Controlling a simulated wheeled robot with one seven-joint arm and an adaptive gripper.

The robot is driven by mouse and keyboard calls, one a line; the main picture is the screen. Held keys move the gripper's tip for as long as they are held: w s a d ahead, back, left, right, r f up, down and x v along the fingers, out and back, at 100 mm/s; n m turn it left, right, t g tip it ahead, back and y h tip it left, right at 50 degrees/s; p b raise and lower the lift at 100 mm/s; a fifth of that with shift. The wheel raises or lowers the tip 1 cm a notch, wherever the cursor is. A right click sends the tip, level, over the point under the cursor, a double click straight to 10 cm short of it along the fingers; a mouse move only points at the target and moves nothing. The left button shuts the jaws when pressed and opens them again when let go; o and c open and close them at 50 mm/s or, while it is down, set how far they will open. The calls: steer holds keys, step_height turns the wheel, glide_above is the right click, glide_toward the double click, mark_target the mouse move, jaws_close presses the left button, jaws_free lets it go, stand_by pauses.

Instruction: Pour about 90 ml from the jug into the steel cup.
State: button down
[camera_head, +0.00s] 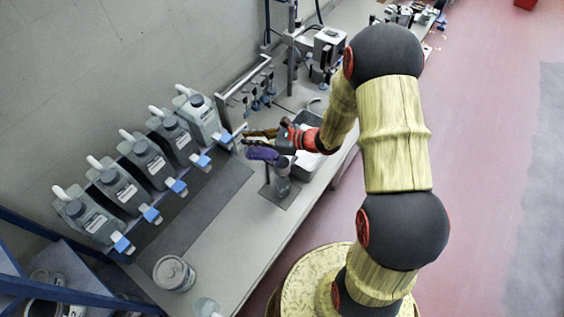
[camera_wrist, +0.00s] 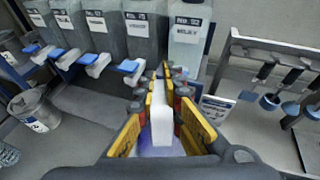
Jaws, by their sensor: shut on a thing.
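My gripper (camera_head: 272,137) is over the bench and shut on a pale upright piece (camera_wrist: 162,118), which looks like the jug's handle. The purple jug (camera_head: 262,154) hangs below the fingers; a little of its purple body shows under them in the wrist view (camera_wrist: 160,150). It looks tilted in the head view; its mouth and contents cannot be made out. A small greyish vessel (camera_head: 282,187), likely the steel cup, stands on a dark square plate just below and right of the jug. Its inside and any liquid stream cannot be made out. The cup is hidden in the wrist view.
A row of labelled grey containers (camera_head: 148,160) with blue-tipped taps lines the wall side. A labelled can (camera_head: 173,273) and a clear cup (camera_head: 207,307) stand at the near bench end.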

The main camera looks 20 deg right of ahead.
steer(key=shift+s+d+r+t+y+b, duration=0.6)
steer(key=shift+s+d+r+y+b, duration=0.3)
steer(key=shift+b, duration=0.6)
stand_by(1.8)
steer(key=shift+w+a+p, duration=0.15)
steer(key=shift+w+p, duration=0.1)
steer(key=shift+p, duration=0.25)
steer(key=w+a+f+g+h+p, duration=0.1)
steer(key=p, duration=0.1)
steer(key=w+a+f+g+h+p, duration=0.1)
steer(key=a+h+p, duration=0.1)
steer(key=shift+f, duration=0.3)
steer(key=shift+w+a+r+g+h+p, duration=0.1)
steer(key=shift+w+a+g+h+p, duration=0.1)
steer(key=shift+g+h+p, duration=0.6)
steer(key=shift+f+p, duration=0.3)
steer(key=shift+f, duration=0.45)
steer(key=p, duration=0.1)
steer(key=f+h+p, duration=0.1)
steer(key=g+h, duration=0.1)
steer(key=shift+w+a+f+p, duration=0.25)
steer(key=shift+f+p, duration=0.05)
steer(key=shift+p, duration=0.1)
steer(key=shift+w+a+r+g+p, duration=0.15)
steer(key=shift+g+p, duration=0.15)
steer(key=shift+p, duration=0.4)
